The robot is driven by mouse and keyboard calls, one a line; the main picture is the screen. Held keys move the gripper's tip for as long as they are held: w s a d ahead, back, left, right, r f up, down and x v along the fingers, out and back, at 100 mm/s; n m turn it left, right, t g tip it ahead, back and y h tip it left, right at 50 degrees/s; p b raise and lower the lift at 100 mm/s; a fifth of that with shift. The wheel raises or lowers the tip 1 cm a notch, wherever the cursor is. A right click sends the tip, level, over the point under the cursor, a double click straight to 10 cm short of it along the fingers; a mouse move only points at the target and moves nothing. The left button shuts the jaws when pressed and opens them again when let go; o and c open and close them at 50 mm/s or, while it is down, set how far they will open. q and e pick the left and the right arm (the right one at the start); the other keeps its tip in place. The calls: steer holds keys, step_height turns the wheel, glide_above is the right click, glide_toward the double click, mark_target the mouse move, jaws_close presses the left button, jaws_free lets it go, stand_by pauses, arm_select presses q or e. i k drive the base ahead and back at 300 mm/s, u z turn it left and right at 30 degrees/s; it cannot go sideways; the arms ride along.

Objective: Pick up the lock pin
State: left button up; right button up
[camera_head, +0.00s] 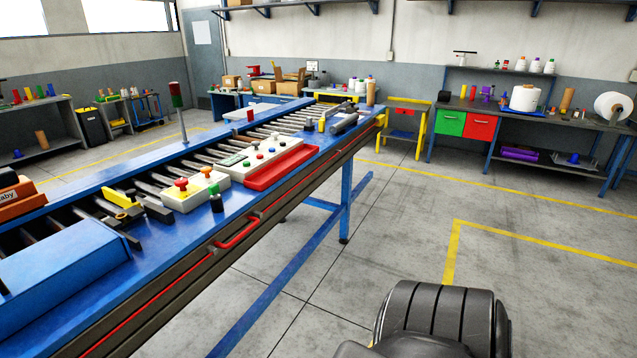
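I cannot tell which thing is the lock pin. Several small parts lie along the blue conveyor bench (165,249). A small dark upright piece with a green top (216,198) stands near its front edge. A yellow part (122,202) and dark bars (155,209) lie on the rollers to the left. A yellow and dark piece (321,121) stands farther back. Neither gripper shows. A ribbed black part, probably of my own body, fills the bottom right of centre.
On the bench are a control box with red and yellow knobs (182,193), a button panel (258,158), a red tray (282,165) and a blue box (70,281). A workbench with green (450,122) and red (481,127) drawers stands behind right. The floor to the right is open.

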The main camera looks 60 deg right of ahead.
mark_target(214, 189)
steer(key=z, duration=0.5)
steer(key=i, duration=1)
